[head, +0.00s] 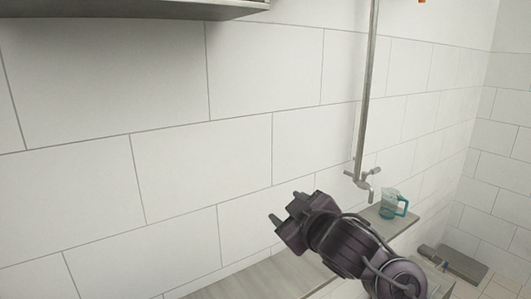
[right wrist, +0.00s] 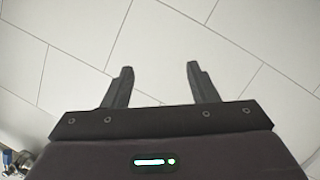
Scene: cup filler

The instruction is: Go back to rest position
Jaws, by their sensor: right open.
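My right gripper (head: 284,207) is raised in front of the white tiled wall in the head view, its arm coming in from the lower right. In the right wrist view its two fingers (right wrist: 158,85) stand apart with nothing between them, and only wall tiles lie beyond. A clear jug with a teal handle (head: 394,204) stands upright on a small ledge (head: 408,222), to the right of my right gripper and apart from it. My left gripper is out of view.
A tap (head: 362,178) on a vertical pipe (head: 367,80) is mounted at the wall, close to the jug. A grey counter (head: 262,277) runs along the wall's foot. A shelf or cabinet edge (head: 170,9) juts out at the top left. A dark flat object (head: 462,263) lies at the lower right.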

